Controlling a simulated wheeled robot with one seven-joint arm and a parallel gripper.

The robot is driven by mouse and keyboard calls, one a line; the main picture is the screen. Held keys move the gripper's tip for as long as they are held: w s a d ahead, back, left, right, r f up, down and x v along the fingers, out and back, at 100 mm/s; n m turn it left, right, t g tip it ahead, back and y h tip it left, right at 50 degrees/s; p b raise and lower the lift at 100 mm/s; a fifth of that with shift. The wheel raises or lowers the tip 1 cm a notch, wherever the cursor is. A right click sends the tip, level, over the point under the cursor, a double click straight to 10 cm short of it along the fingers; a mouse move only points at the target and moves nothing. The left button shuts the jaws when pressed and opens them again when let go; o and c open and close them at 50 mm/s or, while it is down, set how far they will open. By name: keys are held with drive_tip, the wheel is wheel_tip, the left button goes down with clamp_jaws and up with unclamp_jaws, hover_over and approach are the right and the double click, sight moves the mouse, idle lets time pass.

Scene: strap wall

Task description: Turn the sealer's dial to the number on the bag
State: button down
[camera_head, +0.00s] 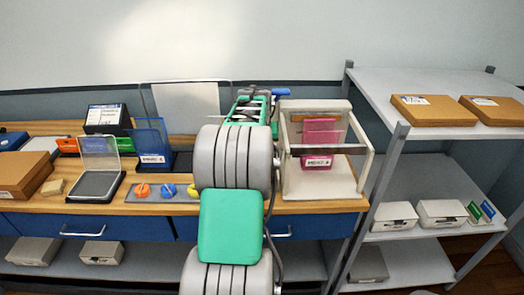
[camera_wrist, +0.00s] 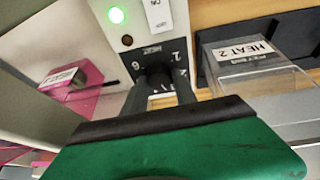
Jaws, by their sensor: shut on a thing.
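The sealer (camera_head: 358,140) is a cream frame with a dark bar, at the right end of the bench. A pink bag (camera_head: 320,132) stands in it, with a white label whose number is too small to read; a pink piece with a blurred label (camera_wrist: 62,76) shows in the wrist view. The sealer's panel (camera_wrist: 118,52) has a lit green lamp and a switch marked ON. My gripper (camera_wrist: 160,82) is shut on the dark dial (camera_wrist: 156,72), one finger on each side. Numbers 2 and 6 show around the dial; its pointer setting is hidden. My arm hides the gripper in the head view.
A shelf rack (camera_head: 440,90) stands at the right.

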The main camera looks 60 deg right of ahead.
drive_tip(key=shift+n, duration=0.3)
drive_tip(key=c, duration=1)
unclamp_jaws()
drive_tip(key=b+v, duration=0.1)
drive_tip(key=v, duration=0.6)
drive_tip(key=shift+r, duration=0.4)
drive_tip(key=shift+s+a, duration=0.1)
drive_tip(key=shift+a, duration=0.05)
